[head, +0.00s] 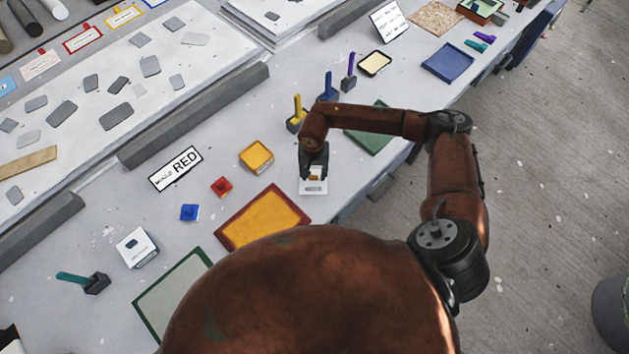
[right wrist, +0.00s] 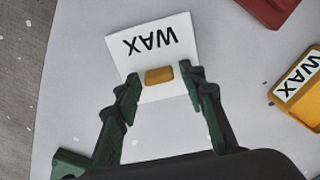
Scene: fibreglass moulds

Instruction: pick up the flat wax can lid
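The flat wax can lid is a white square plate (head: 313,187) marked WAX with a small orange-yellow block handle, lying on the grey bench. In the right wrist view the lid (right wrist: 152,42) lies under my right gripper (right wrist: 162,82), and its handle (right wrist: 159,76) sits between the two green fingertips. A gap shows on each side of the handle, so the fingers are open and not holding it. In the head view my right gripper (head: 314,170) partly covers the lid. My left gripper is in neither view.
A yellow can (head: 256,156), labelled WAX in the right wrist view (right wrist: 300,88), stands nearby. A red-rimmed orange tray (head: 263,218), a yellow-handled tool (head: 297,113) and a green tray (head: 370,142) surround the lid. The bench's front edge is close.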

